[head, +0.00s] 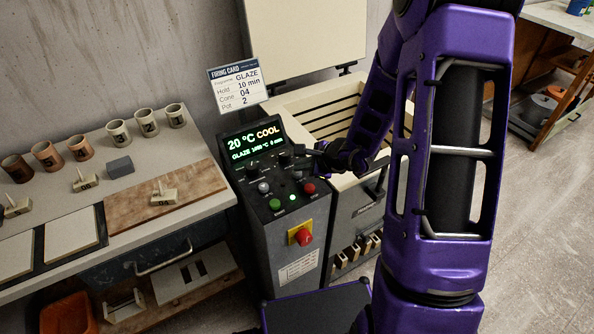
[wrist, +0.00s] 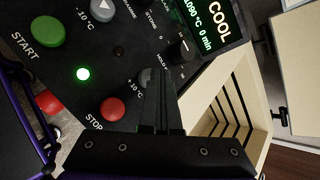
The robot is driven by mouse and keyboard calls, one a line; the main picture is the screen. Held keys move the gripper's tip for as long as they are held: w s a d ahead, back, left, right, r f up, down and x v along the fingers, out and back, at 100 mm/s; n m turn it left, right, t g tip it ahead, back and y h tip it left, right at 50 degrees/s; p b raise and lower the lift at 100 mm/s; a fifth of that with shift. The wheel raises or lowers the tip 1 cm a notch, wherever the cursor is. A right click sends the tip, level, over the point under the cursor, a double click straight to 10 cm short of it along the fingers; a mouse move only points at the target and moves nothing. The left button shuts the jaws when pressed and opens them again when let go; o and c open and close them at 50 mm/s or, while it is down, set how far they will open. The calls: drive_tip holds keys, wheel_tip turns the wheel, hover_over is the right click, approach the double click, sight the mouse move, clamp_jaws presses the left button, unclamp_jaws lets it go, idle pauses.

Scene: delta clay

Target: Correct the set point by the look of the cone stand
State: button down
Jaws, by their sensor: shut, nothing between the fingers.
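The kiln controller (head: 262,180) has a display (head: 254,142) reading 20 °C COOL and GLAZE; the wrist view display (wrist: 205,25) shows what looks like 1090 °C, 0 min. A grey -10 °C button (wrist: 102,8) is clear; the +10 °C label sits beside my gripper, its button mostly hidden. My gripper (wrist: 163,78) is shut and empty, just over the panel near that label; it also shows in the head view (head: 318,152). A cone stand (head: 163,196) is on the wooden board, its small cone upright or slightly leaning; other stands (head: 86,182) (head: 17,208) are left of it.
The firing card (head: 238,86) reads GLAZE, hold 10 min, cone 04, pot 2. Green START (wrist: 47,30) and red STOP (wrist: 112,108) buttons are close to my gripper. A red emergency knob (head: 304,237) is on the front. The kiln (head: 292,102) is open behind.

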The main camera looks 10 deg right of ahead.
sight(301, 175)
drive_tip(key=shift+r, duration=0.65)
drive_tip(key=shift+p, duration=0.3)
drive_tip(key=shift+r+p, duration=1.55)
drive_tip(key=shift+r, duration=1)
